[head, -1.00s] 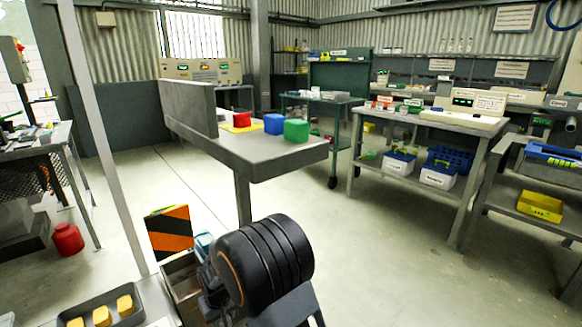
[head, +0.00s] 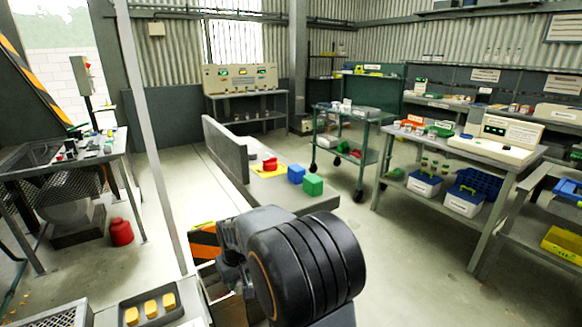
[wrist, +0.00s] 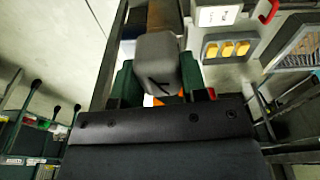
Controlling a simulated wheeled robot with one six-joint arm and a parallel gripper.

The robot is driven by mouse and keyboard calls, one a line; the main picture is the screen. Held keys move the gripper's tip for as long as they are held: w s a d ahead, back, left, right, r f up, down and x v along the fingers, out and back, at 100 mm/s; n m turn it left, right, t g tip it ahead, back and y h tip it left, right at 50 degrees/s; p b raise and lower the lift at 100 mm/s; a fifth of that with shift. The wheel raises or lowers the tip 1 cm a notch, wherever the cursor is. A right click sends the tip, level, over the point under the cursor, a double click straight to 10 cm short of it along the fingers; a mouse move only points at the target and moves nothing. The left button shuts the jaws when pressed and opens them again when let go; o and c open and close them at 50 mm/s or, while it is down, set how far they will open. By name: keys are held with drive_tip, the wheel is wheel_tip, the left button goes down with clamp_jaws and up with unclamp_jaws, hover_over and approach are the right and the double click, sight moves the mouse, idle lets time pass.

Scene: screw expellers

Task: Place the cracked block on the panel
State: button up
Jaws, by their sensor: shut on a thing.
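The cracked block is a grey block (wrist: 157,55) with a dark crack-like mark on its face. In the wrist view it sits between the green fingers of my gripper (wrist: 158,80), which is shut on it. In the head view my arm hides the gripper and block. I cannot tell for sure which thing is the panel; a beige box with lit displays (head: 240,78) stands on a shelf at the back wall, and a yellow plate (head: 268,171) lies under a red piece (head: 270,163) on the grey table (head: 318,204).
A tray of yellow pieces (head: 150,305) is at lower left. A pole (head: 150,130) stands left. Free floor lies right of the table.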

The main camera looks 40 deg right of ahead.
drive_tip(key=s+d+r+p, duration=0.2)
drive_tip(key=r+p, duration=0.5)
drive_tip(key=r, duration=0.5)
drive_tip(key=s+d+r+p, duration=0.25)
drive_tip(key=r+p, duration=0.45)
drive_tip(key=r, duration=0.5)
drive_tip(key=s+d+r+p, duration=0.25)
drive_tip(key=r+p, duration=0.45)
drive_tip(key=r, duration=0.5)
drive_tip(key=shift+m, duration=0.4)
drive_tip(key=w+d+f+p, duration=0.1)
drive_tip(key=w+d+f, duration=0.1)
drive_tip(key=w+f, duration=0.1)
drive_tip(key=w+d+f+p, duration=0.1)
drive_tip(key=w+d+f, duration=0.2)
drive_tip(key=w+d+f+p, duration=0.1)
drive_tip(key=w+d+f, duration=0.1)
drive_tip(key=w, duration=0.1)
drive_tip(key=shift+w+d+f, duration=0.3)
drive_tip(key=shift+d+f, duration=0.1)
drive_tip(key=shift+w+d+f+p, duration=0.15)
drive_tip(key=shift+w+f+p, duration=0.1)
drive_tip(key=shift+f, duration=0.15)
drive_tip(key=shift+w+d+f+p, duration=0.15)
drive_tip(key=shift+f+p, duration=0.05)
drive_tip(key=shift+f, duration=1.6)
drive_tip(key=shift+f, duration=0.1)
drive_tip(key=o, duration=0.9)
